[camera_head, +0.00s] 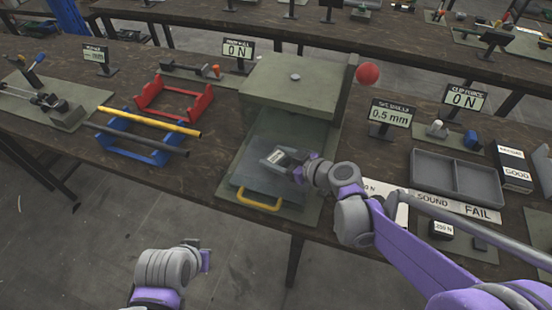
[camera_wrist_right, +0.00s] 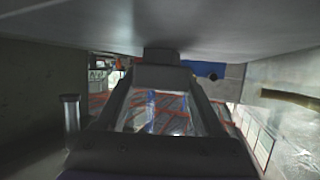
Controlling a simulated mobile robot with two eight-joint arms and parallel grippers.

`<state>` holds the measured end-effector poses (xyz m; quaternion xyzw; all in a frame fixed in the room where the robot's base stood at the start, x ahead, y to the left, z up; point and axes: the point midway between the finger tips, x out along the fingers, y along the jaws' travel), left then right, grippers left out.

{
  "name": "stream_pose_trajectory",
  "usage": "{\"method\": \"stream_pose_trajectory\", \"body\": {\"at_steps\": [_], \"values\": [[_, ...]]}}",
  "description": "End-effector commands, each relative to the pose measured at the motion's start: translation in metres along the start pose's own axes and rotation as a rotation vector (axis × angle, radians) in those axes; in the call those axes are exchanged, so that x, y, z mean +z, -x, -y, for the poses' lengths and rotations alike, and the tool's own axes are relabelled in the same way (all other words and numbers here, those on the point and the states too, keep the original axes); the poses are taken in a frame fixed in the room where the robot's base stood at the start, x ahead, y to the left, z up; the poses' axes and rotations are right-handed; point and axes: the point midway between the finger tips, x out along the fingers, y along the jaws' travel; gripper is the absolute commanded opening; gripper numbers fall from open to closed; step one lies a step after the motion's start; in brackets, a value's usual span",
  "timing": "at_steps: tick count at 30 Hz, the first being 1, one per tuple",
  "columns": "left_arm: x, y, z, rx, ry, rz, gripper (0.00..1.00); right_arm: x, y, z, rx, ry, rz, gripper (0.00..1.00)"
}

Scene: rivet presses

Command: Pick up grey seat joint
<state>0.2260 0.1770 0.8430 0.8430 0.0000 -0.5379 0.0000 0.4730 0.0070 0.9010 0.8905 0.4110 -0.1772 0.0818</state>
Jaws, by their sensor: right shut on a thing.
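My right gripper (camera_head: 277,157) reaches into the press (camera_head: 290,82), behind its clear guard and below its grey-green top block. In the right wrist view, the fingers (camera_wrist_right: 163,68) are shut on a small grey block, the grey seat joint (camera_wrist_right: 164,76), just under a broad grey surface. I cannot tell whether the joint touches that surface. In the head view, the joint is too small to make out between the fingers. My left gripper (camera_head: 205,259) is at the lower left, over the floor in front of the table; its fingers do not show clearly.
A red ball knob (camera_head: 368,74) is at the press's upper right, a yellow handle (camera_head: 258,200) at its front. Red (camera_head: 174,97) and blue (camera_head: 140,142) racks stand left, yellow and dark bars on the blue one. A grey two-part tray (camera_head: 457,176) lies right, near small displays.

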Motion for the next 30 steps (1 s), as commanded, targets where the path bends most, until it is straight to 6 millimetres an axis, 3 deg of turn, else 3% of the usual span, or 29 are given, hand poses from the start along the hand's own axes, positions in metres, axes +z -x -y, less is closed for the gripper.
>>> {"method": "stream_pose_trajectory", "body": {"at_steps": [1,6,17,30], "values": [[0.000,0.000,0.000,0.000,0.000,0.000,0.00,0.000,0.000,0.000,0.000,0.000,0.000,0.32],[0.000,0.000,0.000,0.000,0.000,0.000,0.00,0.000,0.000,0.000,0.000,0.000,0.000,0.06],[-0.002,0.003,0.000,0.000,0.000,-0.001,0.00,-0.011,0.004,0.000,0.000,0.000,0.000,0.06],[-0.011,0.017,0.000,0.000,0.000,-0.006,0.00,-0.087,0.036,0.000,0.000,0.001,-0.001,0.06]]}}
